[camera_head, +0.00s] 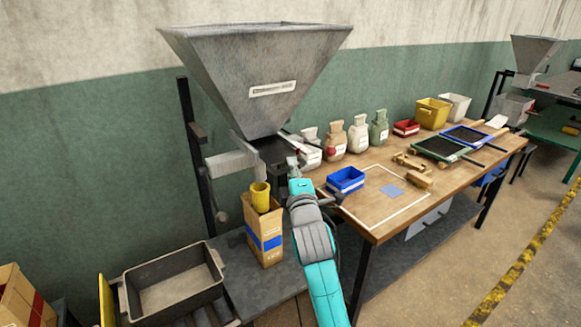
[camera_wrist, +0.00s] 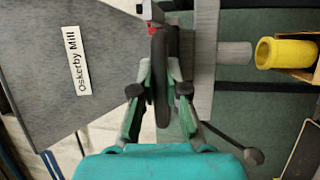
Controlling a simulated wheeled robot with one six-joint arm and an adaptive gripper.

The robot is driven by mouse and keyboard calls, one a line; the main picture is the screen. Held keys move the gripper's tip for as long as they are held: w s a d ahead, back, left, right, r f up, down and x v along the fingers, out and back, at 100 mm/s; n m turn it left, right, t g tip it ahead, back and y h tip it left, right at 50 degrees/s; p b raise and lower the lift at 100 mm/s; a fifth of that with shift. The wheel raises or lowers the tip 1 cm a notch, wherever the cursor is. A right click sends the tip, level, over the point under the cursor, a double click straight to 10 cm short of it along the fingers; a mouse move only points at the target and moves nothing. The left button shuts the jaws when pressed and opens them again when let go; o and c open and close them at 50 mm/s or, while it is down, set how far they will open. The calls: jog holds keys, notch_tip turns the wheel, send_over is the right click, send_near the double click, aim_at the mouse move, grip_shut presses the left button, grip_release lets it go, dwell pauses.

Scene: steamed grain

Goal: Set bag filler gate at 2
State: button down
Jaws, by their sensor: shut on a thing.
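The bag filler is a grey metal hopper (camera_head: 255,70) with a dark outlet (camera_head: 272,153) below it; in the wrist view the hopper (camera_wrist: 65,60) carries an "Oskerby Mill" label. My gripper (camera_head: 297,168) is at the outlet's right side. In the wrist view my gripper (camera_wrist: 160,95) is shut on a dark handle (camera_wrist: 159,65), which I take to be the gate's. A small red part (camera_wrist: 151,29) shows beyond it. No gate number is readable. A paper bag (camera_head: 264,235) with a yellow spout (camera_head: 260,195) stands below the outlet; the yellow spout (camera_wrist: 285,53) also shows in the wrist view.
A wooden table (camera_head: 385,215) to the right holds a blue bin (camera_head: 345,180), several small sacks, trays and a yellow bin (camera_head: 432,113). A grey tub (camera_head: 172,283) stands at lower left. Open floor (camera_head: 440,270) lies right of the table.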

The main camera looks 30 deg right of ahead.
jog(key=c, duration=1.2)
grip_release()
jog(key=shift+s, duration=0.1)
jog(key=v, duration=1.1)
jog(key=shift+s+a, duration=0.2)
jog(key=shift+s, duration=0.15)
jog(key=shift+f, duration=0.15)
jog(key=s+a+f+m+y, duration=0.1)
jog(key=s+a+f+y, duration=0.15)
jog(key=s+f, duration=0.3)
jog(key=s+a+f+m+g+y, duration=0.1)
jog(key=s+a+f+m, duration=0.1)
jog(key=s+a+f, duration=0.4)
jog(key=s+a+f+m+y, duration=0.1)
jog(key=s+f+y, duration=0.1)
jog(key=s+f, duration=0.4)
jog(key=s+a+f+m+g, duration=0.1)
jog(key=s+m, duration=0.2)
jog(key=s, duration=0.5)
jog(key=s+a+f+m+y, duration=0.1)
jog(key=s+f+m, duration=0.1)
jog(key=s, duration=0.5)
jog(key=s+a+f+m+g+y, duration=0.1)
jog(key=s+a+m, duration=0.1)
jog(key=s, duration=0.6)
jog(key=shift+s+f+m+g, duration=0.3)
jog(key=shift+f+m, duration=0.1)
jog(key=shift+m, duration=0.4)
